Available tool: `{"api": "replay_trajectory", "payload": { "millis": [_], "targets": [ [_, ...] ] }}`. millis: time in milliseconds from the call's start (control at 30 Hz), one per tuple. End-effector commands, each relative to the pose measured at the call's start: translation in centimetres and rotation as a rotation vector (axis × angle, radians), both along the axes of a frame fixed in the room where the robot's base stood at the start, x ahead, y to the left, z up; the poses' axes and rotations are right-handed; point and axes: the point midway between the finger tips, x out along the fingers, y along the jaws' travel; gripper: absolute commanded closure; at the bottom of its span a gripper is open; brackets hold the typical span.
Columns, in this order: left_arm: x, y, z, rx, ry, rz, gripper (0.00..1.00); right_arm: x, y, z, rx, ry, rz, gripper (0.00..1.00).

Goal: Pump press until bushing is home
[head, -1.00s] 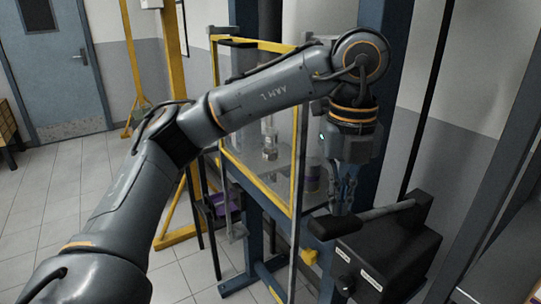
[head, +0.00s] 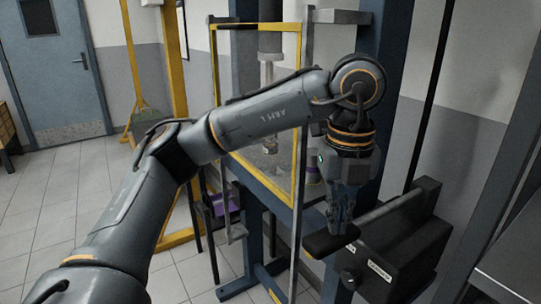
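The black pump unit (head: 405,250) stands at the lower right. Its lever ends in a thick black grip (head: 318,246). My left gripper (head: 339,230) points down, with its fingertips at the top of this grip and seeming to touch it. Whether the fingers close around the grip is too small to tell. The press (head: 388,40) stands behind a yellow-framed clear guard (head: 301,120). Its grey ram (head: 269,42) and a thinner rod show through the guard. My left forearm crosses in front of the guard. The bushing cannot be made out clearly. My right gripper is out of view.
A blue door (head: 60,70) is at the back left, and a yellow post (head: 150,100) stands left of the press. A purple item (head: 226,203) sits low beside the press frame. Tiled floor is clear at the left. A dark upright and a bench edge border the right.

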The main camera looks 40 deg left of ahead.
Motion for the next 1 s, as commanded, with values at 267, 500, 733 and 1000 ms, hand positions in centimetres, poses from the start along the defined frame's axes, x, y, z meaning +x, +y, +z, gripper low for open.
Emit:
{"api": "replay_trajectory", "payload": {
  "millis": [267,500,733,1000],
  "targets": [
    [0.0,0.0,-3.7,0.001,-0.001,0.001,1.0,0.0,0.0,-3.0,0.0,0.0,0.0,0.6],
    [0.0,0.0,-6.4,0.001,0.002,0.001,1.0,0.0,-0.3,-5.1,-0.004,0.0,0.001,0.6],
    [0.0,0.0,-7.8,0.001,0.001,0.001,1.0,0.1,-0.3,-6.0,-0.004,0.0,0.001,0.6],
    [0.0,0.0,-5.0,0.001,0.0,0.001,1.0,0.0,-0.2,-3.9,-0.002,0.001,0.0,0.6]
  ]
}}
